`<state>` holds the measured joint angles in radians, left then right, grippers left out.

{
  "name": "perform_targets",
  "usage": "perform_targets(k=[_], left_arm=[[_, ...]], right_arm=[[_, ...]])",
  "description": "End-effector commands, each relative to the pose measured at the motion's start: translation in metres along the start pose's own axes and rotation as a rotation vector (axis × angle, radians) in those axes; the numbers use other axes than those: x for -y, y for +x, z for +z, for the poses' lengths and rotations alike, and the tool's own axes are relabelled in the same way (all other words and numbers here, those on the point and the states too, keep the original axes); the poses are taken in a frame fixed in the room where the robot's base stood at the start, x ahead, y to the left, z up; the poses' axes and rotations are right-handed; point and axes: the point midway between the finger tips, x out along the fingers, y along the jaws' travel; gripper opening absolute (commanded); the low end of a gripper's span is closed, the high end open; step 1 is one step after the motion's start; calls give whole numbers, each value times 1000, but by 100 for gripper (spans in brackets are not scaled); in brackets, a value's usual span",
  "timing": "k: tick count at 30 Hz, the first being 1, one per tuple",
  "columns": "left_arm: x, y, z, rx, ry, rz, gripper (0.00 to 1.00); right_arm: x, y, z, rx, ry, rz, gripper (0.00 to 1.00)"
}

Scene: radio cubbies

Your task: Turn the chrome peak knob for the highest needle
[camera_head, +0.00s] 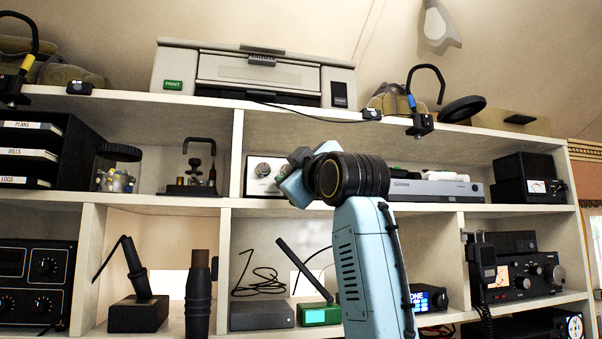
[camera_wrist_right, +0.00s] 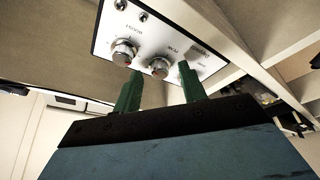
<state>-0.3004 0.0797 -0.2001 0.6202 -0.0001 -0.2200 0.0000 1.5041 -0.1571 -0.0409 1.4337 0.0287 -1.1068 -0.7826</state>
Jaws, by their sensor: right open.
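A white-faced unit (camera_head: 257,187) sits on the middle shelf in the head view, partly behind my right arm. One chrome knob (camera_head: 262,170) shows at its left. In the right wrist view the panel (camera_wrist_right: 108,42) carries a chrome knob (camera_wrist_right: 124,54) at left and a second chrome knob (camera_wrist_right: 159,68). No needle is readable on this panel. My left gripper is not in view.
A grey flat box (camera_head: 435,190) and a black meter box (camera_head: 537,188) stand to the right on the same shelf. A telegraph key (camera_head: 190,185) stands to the left. A shelf board (camera_head: 330,107) runs above, and a vertical divider (camera_head: 237,155) stands close left of the unit.

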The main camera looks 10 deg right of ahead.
Motion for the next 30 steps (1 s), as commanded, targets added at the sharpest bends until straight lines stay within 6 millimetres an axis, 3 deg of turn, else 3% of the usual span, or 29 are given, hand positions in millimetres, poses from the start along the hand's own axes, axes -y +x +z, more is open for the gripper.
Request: perform_targets(k=[5,18,24,30], left_arm=[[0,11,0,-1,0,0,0],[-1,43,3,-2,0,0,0],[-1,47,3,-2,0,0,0],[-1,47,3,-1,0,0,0]], right_arm=[[1,-20,2,-3,-1,3,42],[1,-112,2,-1,-1,3,42],[0,-130,1,0,-1,1,42],[0,-133,0,1,0,0,42]])
